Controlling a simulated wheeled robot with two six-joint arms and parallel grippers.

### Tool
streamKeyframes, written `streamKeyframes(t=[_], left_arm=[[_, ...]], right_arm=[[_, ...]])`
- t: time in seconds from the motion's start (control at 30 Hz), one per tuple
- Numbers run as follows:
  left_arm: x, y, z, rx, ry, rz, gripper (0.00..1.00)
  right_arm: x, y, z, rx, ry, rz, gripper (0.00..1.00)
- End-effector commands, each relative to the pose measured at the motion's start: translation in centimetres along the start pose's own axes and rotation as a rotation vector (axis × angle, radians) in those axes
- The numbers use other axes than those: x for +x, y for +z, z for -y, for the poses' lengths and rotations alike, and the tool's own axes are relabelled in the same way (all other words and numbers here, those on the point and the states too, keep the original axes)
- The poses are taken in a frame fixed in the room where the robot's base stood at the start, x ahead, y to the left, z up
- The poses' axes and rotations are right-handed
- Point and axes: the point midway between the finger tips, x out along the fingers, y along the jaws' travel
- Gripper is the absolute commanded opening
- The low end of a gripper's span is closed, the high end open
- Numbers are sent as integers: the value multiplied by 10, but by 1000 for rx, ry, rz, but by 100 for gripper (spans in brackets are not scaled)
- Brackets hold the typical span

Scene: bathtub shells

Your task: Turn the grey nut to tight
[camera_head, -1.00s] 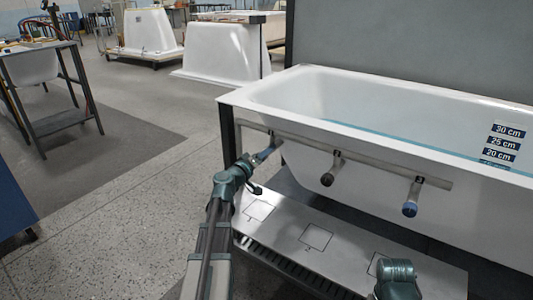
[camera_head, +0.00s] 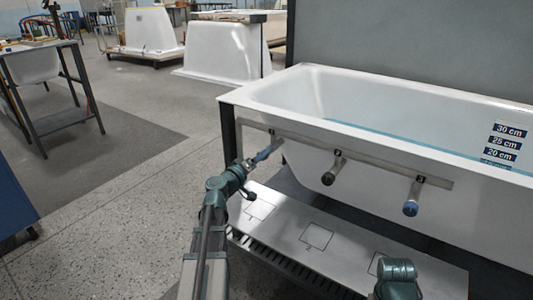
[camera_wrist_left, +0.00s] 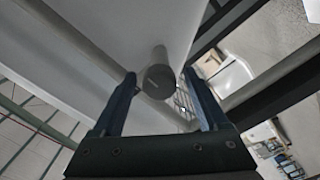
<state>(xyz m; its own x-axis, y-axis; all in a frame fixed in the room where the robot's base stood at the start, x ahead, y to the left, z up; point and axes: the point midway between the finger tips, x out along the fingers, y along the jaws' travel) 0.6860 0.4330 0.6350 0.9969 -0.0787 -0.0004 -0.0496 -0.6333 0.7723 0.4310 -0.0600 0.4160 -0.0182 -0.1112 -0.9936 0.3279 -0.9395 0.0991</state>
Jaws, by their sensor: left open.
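The grey nut (camera_wrist_left: 158,82) caps the end of a pipe stub in the left wrist view. A short pale line marks its face. My left gripper (camera_wrist_left: 160,84) is open, with one finger on each side of the nut; I cannot tell whether either touches it. In the head view my left gripper (camera_head: 265,153) is at the leftmost stub on the tub's side, and the nut there is mostly hidden. My right gripper is not in view; only a teal part of my right arm (camera_head: 397,272) shows at the bottom.
A metal rail (camera_head: 300,147) on the white bathtub (camera_head: 270,107) carries a dark-ended stub (camera_head: 328,178) in the middle and a blue-ended stub (camera_head: 410,208) at right. A metal shelf (camera_head: 285,226) with square outlines lies below. Open floor is at left.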

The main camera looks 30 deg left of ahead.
Motion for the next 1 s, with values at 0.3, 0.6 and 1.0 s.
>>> streamKeyframes(t=[0.3, 0.6, 1.0], left_arm=[[-72, 2, -1, 1, -2, -2, 76], [-101, 1, 0, 1, -1, 0, 76], [-103, 0, 0, 1, 0, 1, 76]], right_arm=[[0, 0, 0, 0, 0, 0, 50], [0, 0, 0, 0, 0, 0, 50], [0, 0, 0, 0, 0, 0, 50]])
